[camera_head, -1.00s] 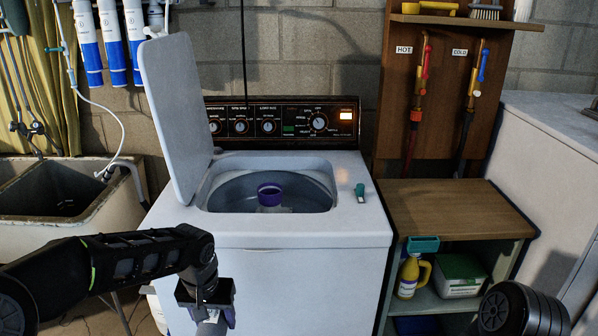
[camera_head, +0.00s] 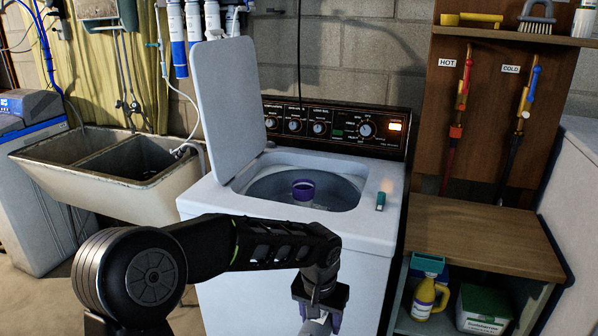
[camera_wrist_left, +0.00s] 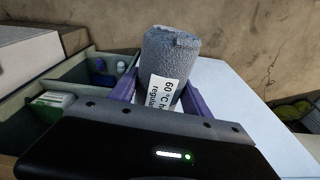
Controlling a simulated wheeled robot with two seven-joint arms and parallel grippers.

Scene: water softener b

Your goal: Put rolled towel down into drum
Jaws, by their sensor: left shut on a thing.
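The rolled towel (camera_wrist_left: 170,62) is grey with a white paper label reading "60 °C" and shows in the left wrist view. My left gripper (camera_wrist_left: 158,92) is shut on it, a purple finger on each side. In the head view my left gripper (camera_head: 320,306) hangs low in front of the washer, with the towel mostly cut off by the bottom edge. The washer's drum (camera_head: 340,192) is open at the top, with a purple-topped agitator (camera_head: 303,188) in its middle. The drum is behind and above the gripper in the picture. My right gripper does not show.
The washer lid (camera_head: 226,100) stands up at the left of the opening. A small green-and-white object (camera_head: 381,201) lies on the washer top's right side. A wooden-topped shelf unit (camera_head: 480,235) stands at right, a sink (camera_head: 105,190) at left.

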